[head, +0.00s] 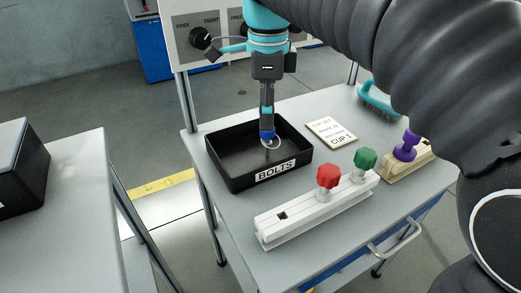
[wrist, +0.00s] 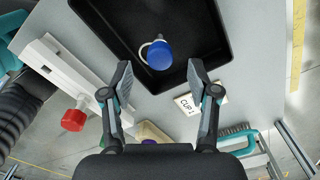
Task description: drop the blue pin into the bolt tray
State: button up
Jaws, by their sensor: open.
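The blue pin (head: 267,134) shows just below my gripper's fingertips in the head view, over the inside of the black bolt tray (head: 237,181). A pale ring shows beside its blue head. In the wrist view the blue pin (wrist: 158,56) appears against the tray floor (wrist: 190,25), beyond and between the fingertips and apart from both. I cannot tell whether it rests on the floor. My gripper (head: 267,125) points down over the tray. In the wrist view my gripper (wrist: 159,78) is open, with a wide gap between its fingers.
A white rail (head: 300,217) with a red knob (head: 328,176) and a green knob (head: 365,159) lies in front of the tray. A purple knob (head: 406,147) sits on a cream block. A card (head: 331,132) and a teal brush (head: 378,99) lie behind.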

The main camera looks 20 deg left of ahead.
notch_tip(320, 180, up, 12)
jog(key=shift+f, duration=0.25)
dwell(0.6)
